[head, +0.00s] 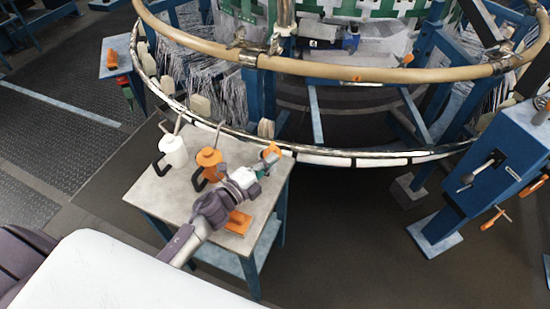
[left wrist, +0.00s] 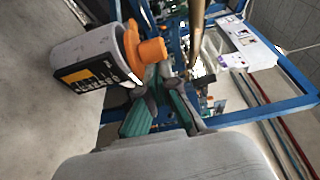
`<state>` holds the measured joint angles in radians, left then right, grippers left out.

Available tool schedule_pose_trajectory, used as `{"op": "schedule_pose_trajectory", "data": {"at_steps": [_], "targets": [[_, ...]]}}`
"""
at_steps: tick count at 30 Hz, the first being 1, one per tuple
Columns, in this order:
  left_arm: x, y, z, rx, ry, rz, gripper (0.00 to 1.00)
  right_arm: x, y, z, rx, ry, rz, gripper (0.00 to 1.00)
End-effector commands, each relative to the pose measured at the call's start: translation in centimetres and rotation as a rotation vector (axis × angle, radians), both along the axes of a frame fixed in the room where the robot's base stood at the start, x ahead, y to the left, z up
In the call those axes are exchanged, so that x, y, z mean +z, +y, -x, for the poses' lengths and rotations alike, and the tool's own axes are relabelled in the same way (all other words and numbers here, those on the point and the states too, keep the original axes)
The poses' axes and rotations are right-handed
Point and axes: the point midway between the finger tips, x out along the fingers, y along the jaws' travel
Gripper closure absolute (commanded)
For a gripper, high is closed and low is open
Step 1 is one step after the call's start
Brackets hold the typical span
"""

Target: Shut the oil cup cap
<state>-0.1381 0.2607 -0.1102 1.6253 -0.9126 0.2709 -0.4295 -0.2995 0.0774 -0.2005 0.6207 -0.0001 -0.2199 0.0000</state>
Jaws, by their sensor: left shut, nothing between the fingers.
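A grey cylindrical oil cup (left wrist: 88,55) with a dark and yellow label fills the upper left of the left wrist view. Its orange cap (left wrist: 152,50) is at the end facing my fingers; I cannot tell whether it is fully seated. In the head view a small orange piece (head: 272,152), apparently this cap, shows just beyond my fingers, at the table's far right corner. My left gripper (head: 266,167) is shut and empty, close beside the cap; contact cannot be told. Its dark fingers with teal pads also show in the left wrist view (left wrist: 166,88). My right gripper is not in view.
A small grey table (head: 158,205) stands under my left arm. It carries a white oil can (head: 173,151), an orange oil can (head: 208,160) and a flat orange item (head: 238,222). The loom's round rail (head: 340,155) passes just behind.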

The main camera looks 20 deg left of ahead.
Motion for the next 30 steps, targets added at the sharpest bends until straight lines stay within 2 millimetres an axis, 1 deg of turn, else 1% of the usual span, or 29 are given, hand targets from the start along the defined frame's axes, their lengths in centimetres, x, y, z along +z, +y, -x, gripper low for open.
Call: {"op": "schedule_pose_trajectory", "data": {"at_steps": [1,5,16,30], "targets": [[0.0,0.5,0.0,-0.030,-0.001,-0.007,1.00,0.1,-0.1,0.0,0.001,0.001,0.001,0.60],[0.0,1.0,0.0,-0.102,-0.001,-0.005,1.00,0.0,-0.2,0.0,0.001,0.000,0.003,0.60],[0.0,1.9,0.2,-0.098,-0.001,-0.001,1.00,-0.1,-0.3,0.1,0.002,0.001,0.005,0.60],[0.1,2.0,0.2,-0.097,-0.002,0.000,1.00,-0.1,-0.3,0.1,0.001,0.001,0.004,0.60]]}}
